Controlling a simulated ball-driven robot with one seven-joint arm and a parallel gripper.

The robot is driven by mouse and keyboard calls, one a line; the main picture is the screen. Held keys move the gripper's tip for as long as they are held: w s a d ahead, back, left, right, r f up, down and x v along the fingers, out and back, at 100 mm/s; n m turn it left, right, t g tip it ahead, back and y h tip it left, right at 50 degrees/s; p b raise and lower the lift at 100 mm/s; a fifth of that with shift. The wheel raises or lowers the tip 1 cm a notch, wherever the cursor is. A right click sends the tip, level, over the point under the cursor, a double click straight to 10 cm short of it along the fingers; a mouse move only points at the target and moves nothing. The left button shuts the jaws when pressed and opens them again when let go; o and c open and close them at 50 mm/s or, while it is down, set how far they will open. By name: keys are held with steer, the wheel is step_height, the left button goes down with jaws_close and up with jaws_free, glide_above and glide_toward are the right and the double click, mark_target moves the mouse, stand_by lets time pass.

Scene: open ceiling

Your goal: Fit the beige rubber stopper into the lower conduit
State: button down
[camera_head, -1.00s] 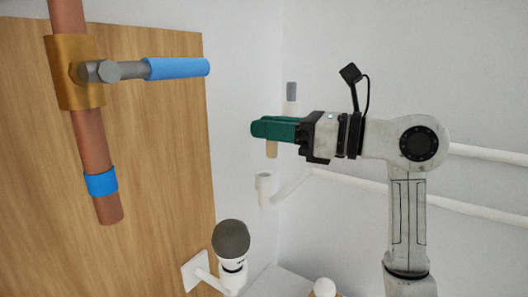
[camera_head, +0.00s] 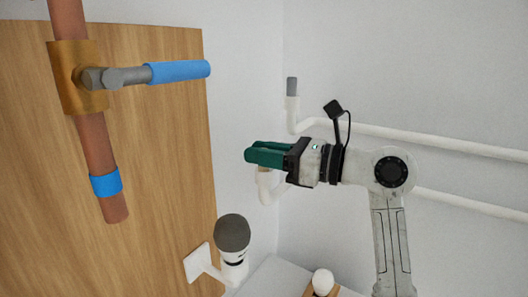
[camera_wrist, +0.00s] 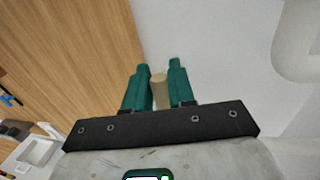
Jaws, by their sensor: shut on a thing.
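My gripper (camera_head: 250,152), with green fingers, is shut on the beige rubber stopper (camera_wrist: 159,92), which shows between the two fingers in the wrist view. In the head view the fingers hide most of the stopper. The lower conduit (camera_head: 265,188) is a white pipe bending upward near the corner, directly below the fingertips. The stopper's lower end is at or close to the conduit's mouth. I cannot tell whether it is inside, because the fingers cover this spot.
An upper white conduit (camera_head: 293,113) with a grey end (camera_head: 291,86) rises behind my gripper. A copper pipe with a blue-handled valve (camera_head: 178,71) hangs before the wooden panel (camera_head: 150,160). A dark-topped white fixture (camera_head: 232,240) stands below left, and a white ball (camera_head: 323,281) is lower right.

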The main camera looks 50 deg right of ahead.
steer(key=shift+f, duration=0.2)
steer(key=c, duration=0.9)
jaws_free()
steer(key=shift+r, duration=0.1)
steer(key=shift+c, duration=0.2)
steer(key=shift+r, duration=0.15)
steer(key=b+v, duration=0.3)
steer(key=v, duration=0.9)
